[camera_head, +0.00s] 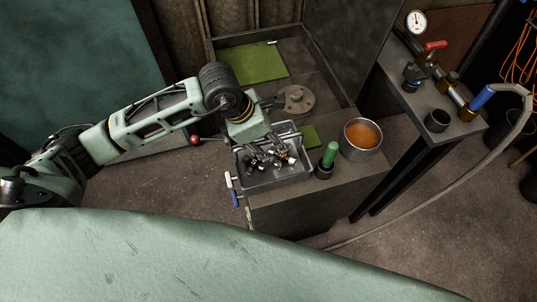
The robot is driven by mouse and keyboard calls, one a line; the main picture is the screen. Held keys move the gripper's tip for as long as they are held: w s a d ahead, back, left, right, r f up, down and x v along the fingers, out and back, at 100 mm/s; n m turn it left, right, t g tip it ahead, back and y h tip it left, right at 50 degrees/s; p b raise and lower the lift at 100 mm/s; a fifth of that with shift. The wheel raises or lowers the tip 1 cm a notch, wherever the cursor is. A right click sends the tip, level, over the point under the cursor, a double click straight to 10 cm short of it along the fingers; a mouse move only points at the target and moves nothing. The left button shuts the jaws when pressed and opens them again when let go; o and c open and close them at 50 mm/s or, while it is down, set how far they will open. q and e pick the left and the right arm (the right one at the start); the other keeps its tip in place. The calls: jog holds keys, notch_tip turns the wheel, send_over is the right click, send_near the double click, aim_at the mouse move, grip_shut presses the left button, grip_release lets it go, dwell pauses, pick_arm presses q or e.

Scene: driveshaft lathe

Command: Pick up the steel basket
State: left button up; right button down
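The steel basket (276,180) is a grey metal rectangular tub on the near end of a low bench. Dark and shiny small metal parts show in its middle. My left arm reaches in from the left, and my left gripper (268,155) points down over the basket. Its fingers blend with the metal parts, so I cannot tell whether they are open or shut, or whether they touch the basket. The arm hides part of the basket's back left side. My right gripper is not in view.
A green-handled tool (329,155) and a metal pot of orange-brown content (362,136) stand right of the basket. White and blue handles (233,190) stick out at the bench's left edge. A gauge assembly (417,23) sits on a table at right. A hose crosses the floor.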

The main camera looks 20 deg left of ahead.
pick_arm(q)
grip_shut()
dwell(0.5)
jog(key=shift+w+r, duration=0.1)
jog(key=shift+r, duration=0.05)
